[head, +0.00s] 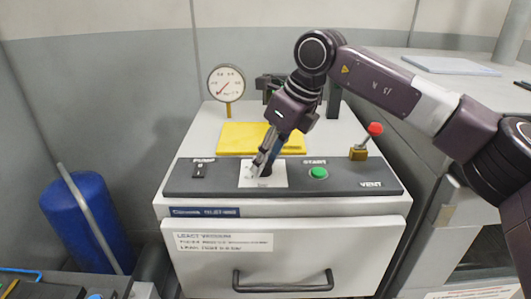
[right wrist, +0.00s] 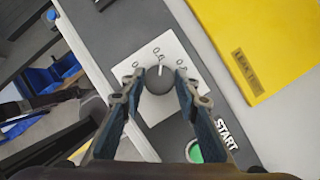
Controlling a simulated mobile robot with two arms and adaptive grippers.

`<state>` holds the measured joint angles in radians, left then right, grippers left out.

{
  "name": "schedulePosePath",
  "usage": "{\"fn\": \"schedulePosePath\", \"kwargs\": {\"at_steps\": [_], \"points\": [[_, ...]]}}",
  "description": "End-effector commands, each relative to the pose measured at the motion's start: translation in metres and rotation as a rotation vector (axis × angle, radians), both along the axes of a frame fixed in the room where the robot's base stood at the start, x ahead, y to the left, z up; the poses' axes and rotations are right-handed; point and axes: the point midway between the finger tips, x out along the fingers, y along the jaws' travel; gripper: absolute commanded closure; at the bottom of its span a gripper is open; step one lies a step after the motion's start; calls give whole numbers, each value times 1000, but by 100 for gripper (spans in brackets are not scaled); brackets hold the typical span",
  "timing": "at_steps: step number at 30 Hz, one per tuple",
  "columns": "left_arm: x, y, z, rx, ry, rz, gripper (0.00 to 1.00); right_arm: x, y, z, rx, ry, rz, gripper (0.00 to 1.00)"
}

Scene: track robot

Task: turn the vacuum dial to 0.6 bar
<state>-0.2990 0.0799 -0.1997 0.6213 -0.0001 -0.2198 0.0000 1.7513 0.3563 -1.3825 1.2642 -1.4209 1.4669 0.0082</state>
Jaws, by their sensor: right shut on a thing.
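The vacuum dial (right wrist: 159,82) is a dark round knob on a white label plate (head: 279,181). In the right wrist view its white pointer line points up toward the middle printed mark, which looks like 0.6 but is small and blurred. My right gripper (right wrist: 160,90) is shut on the dial, one finger on each side. In the head view my right gripper (head: 260,167) reaches down onto the plate and mostly hides the dial. The round gauge (head: 226,82) stands behind the panel, its red needle pointing to the lower left. My left gripper is not in view.
A PUMP switch (head: 200,170) is left of the plate. A green START button (head: 318,173) is close on its right, and a red-knobbed VENT lever (head: 375,129) stands farther right. A yellow plate (head: 235,138) lies behind the panel. A drawer handle (head: 283,286) is below.

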Motion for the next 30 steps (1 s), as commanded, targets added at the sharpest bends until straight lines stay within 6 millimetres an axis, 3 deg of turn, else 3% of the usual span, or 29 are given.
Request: {"fn": "schedulePosePath", "kwargs": {"at_steps": [9,26,27,30], "points": [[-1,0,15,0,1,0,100,1,-1,2,0,-1,133,95],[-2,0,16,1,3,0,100,2,-1,1,-1,-3,165,95],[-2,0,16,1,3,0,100,2,-1,1,-1,-3,165,70],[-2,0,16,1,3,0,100,2,-1,1,-1,-3,165,59]]}}
